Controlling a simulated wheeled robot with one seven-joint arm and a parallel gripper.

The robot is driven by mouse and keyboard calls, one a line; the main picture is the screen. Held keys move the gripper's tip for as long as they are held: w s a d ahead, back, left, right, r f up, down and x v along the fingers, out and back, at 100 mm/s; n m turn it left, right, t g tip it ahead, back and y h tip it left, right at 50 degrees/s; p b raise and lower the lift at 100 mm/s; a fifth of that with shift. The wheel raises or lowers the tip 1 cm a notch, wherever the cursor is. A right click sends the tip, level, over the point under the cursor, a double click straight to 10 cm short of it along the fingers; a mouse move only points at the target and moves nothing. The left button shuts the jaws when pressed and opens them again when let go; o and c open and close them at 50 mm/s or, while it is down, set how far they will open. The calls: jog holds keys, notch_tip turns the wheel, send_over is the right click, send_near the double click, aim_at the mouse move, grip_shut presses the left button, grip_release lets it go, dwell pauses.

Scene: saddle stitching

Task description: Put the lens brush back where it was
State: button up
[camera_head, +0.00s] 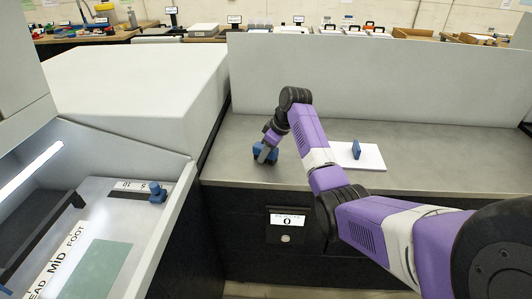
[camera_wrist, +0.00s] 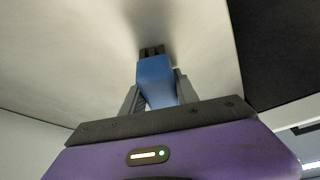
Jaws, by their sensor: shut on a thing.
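The lens brush looks like a blue block with dark bristle-like tips in the wrist view (camera_wrist: 157,80). My gripper (camera_wrist: 156,92) is shut on it, one grey finger on each side. In the head view my gripper (camera_head: 266,154) is low over the left part of the grey counter (camera_head: 235,170), with blue of the brush beside the fingers. The dark end points at the pale surface; I cannot tell if it touches.
A white board (camera_head: 370,160) with an upright blue piece (camera_head: 356,149) lies right of my gripper. A grey panel (camera_head: 330,75) stands behind the counter. At left is an open bay with a blue knob (camera_head: 157,192) and a "MID FOOT" label (camera_head: 62,262). Counter between gripper and board is clear.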

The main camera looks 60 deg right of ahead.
jog(key=shift+f, duration=0.15)
jog(key=o, duration=1.2)
jog(key=shift+r, duration=0.25)
jog(key=b+v, duration=0.1)
jog(key=v, duration=1.1)
jog(key=shift+w, duration=0.15)
